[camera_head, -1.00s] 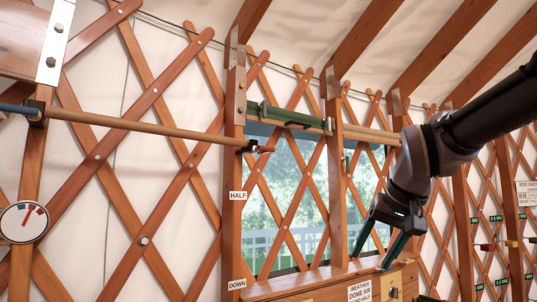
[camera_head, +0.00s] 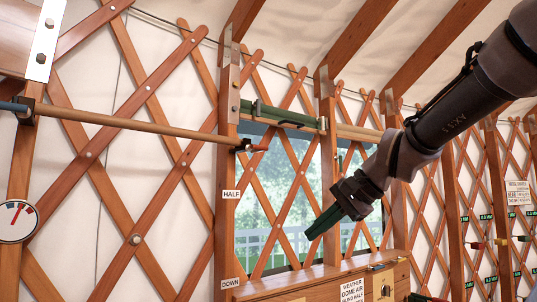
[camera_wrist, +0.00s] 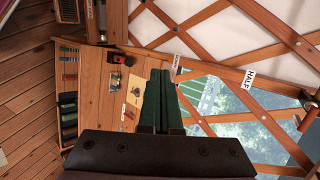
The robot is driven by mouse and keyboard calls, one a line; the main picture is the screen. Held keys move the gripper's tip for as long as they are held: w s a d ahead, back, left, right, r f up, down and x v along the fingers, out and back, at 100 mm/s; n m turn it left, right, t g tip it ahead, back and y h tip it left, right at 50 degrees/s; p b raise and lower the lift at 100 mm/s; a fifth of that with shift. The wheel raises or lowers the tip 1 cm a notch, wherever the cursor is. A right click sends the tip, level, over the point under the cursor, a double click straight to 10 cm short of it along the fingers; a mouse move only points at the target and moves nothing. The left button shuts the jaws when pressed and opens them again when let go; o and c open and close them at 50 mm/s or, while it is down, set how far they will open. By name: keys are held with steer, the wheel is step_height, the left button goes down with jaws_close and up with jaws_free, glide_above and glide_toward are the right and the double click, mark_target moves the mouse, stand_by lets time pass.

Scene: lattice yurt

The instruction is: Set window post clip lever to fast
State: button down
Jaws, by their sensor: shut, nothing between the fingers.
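The window post (camera_head: 228,160) is a wooden upright at the window's left side. A dark clip with a red-tipped lever (camera_head: 254,147) sits on it at the right end of a long wooden rod (camera_head: 150,126), above the HALF label. The lever points right, and no "fast" marking is readable. What looks like the clip's red part shows at the right edge of the wrist view (camera_wrist: 304,121). My gripper (camera_head: 313,234) is shut and empty, its green fingers together, in front of the window. It is right of and below the lever, apart from it. The wrist view shows the closed fingers (camera_wrist: 161,73).
A rolled green blind (camera_head: 287,115) hangs across the window top. HALF (camera_head: 231,194) and DOWN (camera_head: 230,284) labels mark the post. A wooden cabinet (camera_head: 330,277) stands below the window. Lattice slats cross the wall. A round dial (camera_head: 17,221) is at far left.

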steer(key=w+r+m+t+y, duration=0.4)
steer(key=w+r+m+t, duration=0.5)
steer(key=w+r+m, duration=0.6)
steer(key=w+m, duration=0.3)
steer(key=shift+a+r+m+y, duration=0.15)
steer(key=shift+r+m+y, duration=0.15)
steer(key=shift+m, duration=0.1)
steer(key=r+x, duration=0.3)
steer(key=x, duration=0.9)
